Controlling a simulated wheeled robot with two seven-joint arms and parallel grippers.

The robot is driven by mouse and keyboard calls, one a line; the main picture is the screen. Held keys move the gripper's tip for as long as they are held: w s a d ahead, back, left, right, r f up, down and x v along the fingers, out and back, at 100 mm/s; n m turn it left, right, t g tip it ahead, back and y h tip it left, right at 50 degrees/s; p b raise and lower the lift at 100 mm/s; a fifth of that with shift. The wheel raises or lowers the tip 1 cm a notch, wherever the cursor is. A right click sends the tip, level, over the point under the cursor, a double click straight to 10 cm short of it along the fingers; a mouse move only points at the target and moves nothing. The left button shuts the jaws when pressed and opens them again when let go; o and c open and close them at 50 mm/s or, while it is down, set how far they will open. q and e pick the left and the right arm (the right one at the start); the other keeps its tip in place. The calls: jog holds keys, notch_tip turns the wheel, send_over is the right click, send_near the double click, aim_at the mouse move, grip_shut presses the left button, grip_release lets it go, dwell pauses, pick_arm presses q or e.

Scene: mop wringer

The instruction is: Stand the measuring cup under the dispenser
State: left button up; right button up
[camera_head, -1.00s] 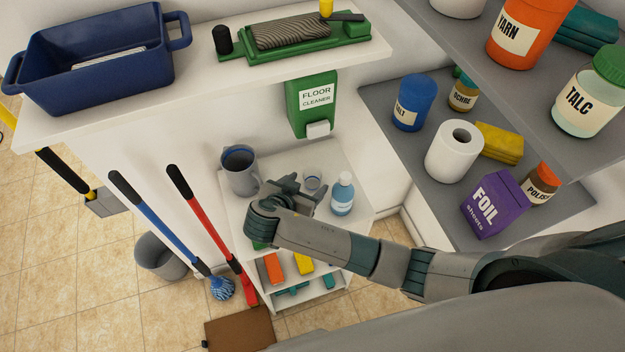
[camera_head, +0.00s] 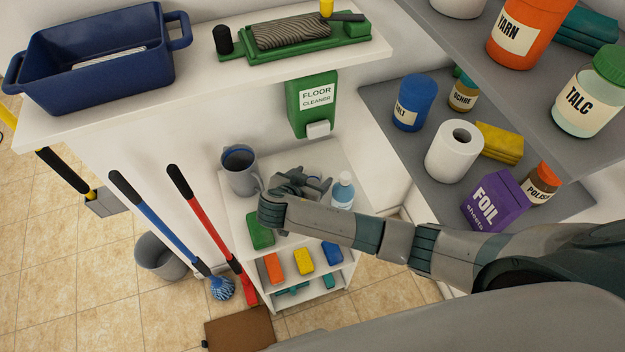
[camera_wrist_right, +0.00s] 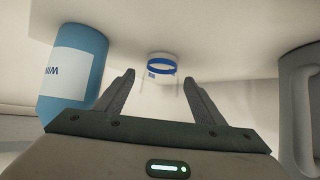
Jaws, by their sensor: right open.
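The green floor cleaner dispenser (camera_head: 312,105) hangs on the wall, with a pale spout block (camera_head: 318,129) at its bottom. My right gripper (camera_head: 312,181) is over the white cart top below the dispenser, open and empty. In the right wrist view, a small clear cup with a blue band (camera_wrist_right: 162,68) shows between and beyond the spread fingers (camera_wrist_right: 160,90), not clasped. I take it for the measuring cup. In the head view my gripper hides the cup. My left gripper is not in view.
A green block (camera_head: 260,231) lies at the cart's front. Mop handles (camera_head: 205,220) lean at the left, and shelves with jars (camera_head: 410,102) are at the right.

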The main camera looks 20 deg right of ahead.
jog(key=shift+w+d+f, duration=0.1)
dwell(0.4)
jog(key=c, duration=1.2)
jog(key=shift+o, duration=0.2)
jog(key=shift+r, duration=0.65)
notch_tip(320, 180, up, 6)
jog(key=s+a, duration=1.2)
jog(key=s, duration=0.1)
jog(key=shift+s+a, duration=0.15)
jog(key=shift+a, duration=0.05)
